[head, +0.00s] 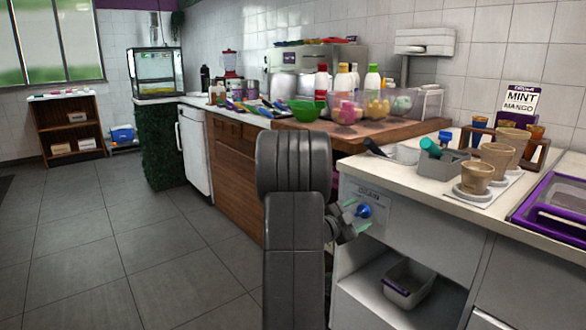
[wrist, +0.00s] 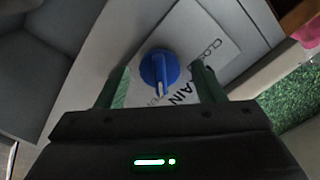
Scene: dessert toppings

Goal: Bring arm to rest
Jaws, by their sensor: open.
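My gripper (head: 354,217) is in front of the white counter's front panel, below the countertop, partly hidden by my own arm in the head view. In the wrist view my gripper (wrist: 160,92) has its two green fingers spread apart. A blue knob (wrist: 159,68) shows between and just beyond the fingers, on a white label plate (wrist: 213,43) with dark lettering. The blue knob also shows in the head view (head: 364,211), close to the fingers. I cannot tell whether a finger touches it.
The counter (head: 411,180) carries cups (head: 476,177), a grey container (head: 443,163) and a purple-rimmed tray (head: 520,213). A grey bin (head: 408,284) sits on the open shelf below. A wooden worktop (head: 405,134) with bowls and bottles lies behind. The tiled floor (head: 130,235) at left is clear.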

